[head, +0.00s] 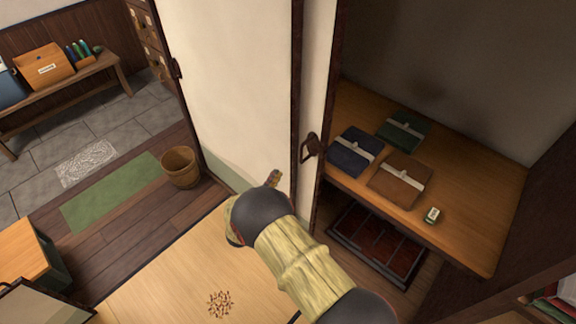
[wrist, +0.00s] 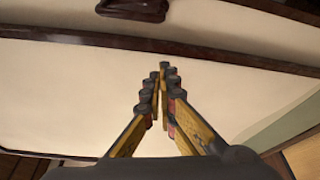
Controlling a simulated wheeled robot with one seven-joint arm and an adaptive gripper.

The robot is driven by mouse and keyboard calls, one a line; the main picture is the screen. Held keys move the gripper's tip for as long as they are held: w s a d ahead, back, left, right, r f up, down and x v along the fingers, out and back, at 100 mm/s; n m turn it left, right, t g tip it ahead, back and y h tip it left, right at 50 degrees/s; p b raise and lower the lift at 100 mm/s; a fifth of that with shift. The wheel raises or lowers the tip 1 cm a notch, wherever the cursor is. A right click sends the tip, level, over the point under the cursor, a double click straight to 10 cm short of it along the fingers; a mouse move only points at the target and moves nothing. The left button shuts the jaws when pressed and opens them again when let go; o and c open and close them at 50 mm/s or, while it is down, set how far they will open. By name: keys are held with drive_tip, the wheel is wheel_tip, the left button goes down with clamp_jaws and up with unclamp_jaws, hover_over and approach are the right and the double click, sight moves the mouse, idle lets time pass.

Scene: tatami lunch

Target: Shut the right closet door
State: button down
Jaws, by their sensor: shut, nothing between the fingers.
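The closet's right side stands open. A narrow cream strip of what looks like the right closet door (head: 316,75) shows beside the wider cream panel (head: 230,85), with a dark upright frame between them. A dark handle (head: 311,148) sits on the strip; it also shows at the top of the wrist view (wrist: 133,8). My gripper (head: 274,178) is shut and empty, in front of the wider panel, left of and below the handle. In the wrist view the closed fingertips (wrist: 165,70) point toward the dark frame bar; whether they touch the panel I cannot tell.
Inside the closet, a wooden shelf (head: 470,225) holds folded cloths, such as the brown one (head: 399,182), and a small box (head: 432,215). A dark red slatted item (head: 378,245) lies below. A wooden bucket (head: 181,167) stands left; a small brown pile (head: 220,303) lies on the tatami.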

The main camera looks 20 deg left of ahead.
drive_tip(key=w, duration=0.3)
drive_tip(key=w+b, duration=0.1)
drive_tip(key=w, duration=0.6)
drive_tip(key=shift+w+d+f+b, duration=0.1)
drive_tip(key=shift+d+f+b, duration=0.2)
drive_tip(key=shift+d+f, duration=0.1)
drive_tip(key=d, duration=0.1)
drive_tip(key=s+d, duration=0.1)
drive_tip(key=s+d+r, duration=0.1)
drive_tip(key=shift+d, duration=0.25)
